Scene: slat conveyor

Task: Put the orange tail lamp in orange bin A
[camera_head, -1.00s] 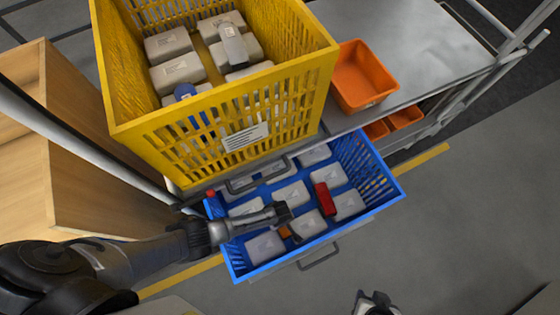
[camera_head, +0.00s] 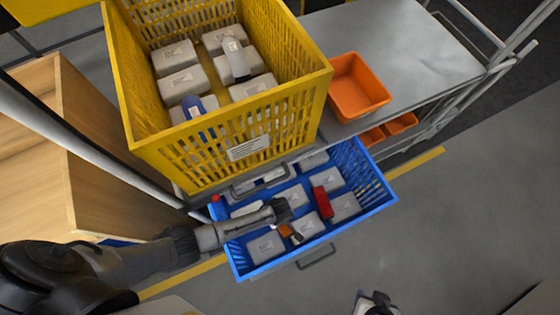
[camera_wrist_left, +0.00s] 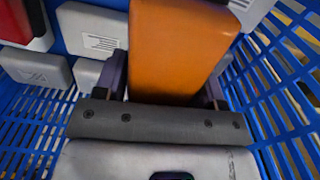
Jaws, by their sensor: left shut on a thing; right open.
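The orange tail lamp (camera_head: 286,231) shows as a small patch under my left gripper (camera_head: 284,214), inside the blue crate (camera_head: 381,199). In the left wrist view the lamp (camera_wrist_left: 180,45) fills the space between the fingers of my left gripper (camera_wrist_left: 163,88), which is shut on it. Grey boxes lie close around it. An orange bin (camera_head: 358,88) stands empty on the grey table. Two more orange bins (camera_head: 372,136) (camera_head: 402,124) sit on the shelf below. I cannot read which is A. My right gripper (camera_head: 375,302) is open and empty at the bottom edge.
A yellow crate (camera_head: 230,150) with grey boxes and other parts stands above the blue crate's rear. A red part (camera_head: 322,202) lies on the boxes beside my left gripper. A wooden cabinet (camera_head: 110,190) stands left. The table (camera_head: 420,60) is clear right of the bin.

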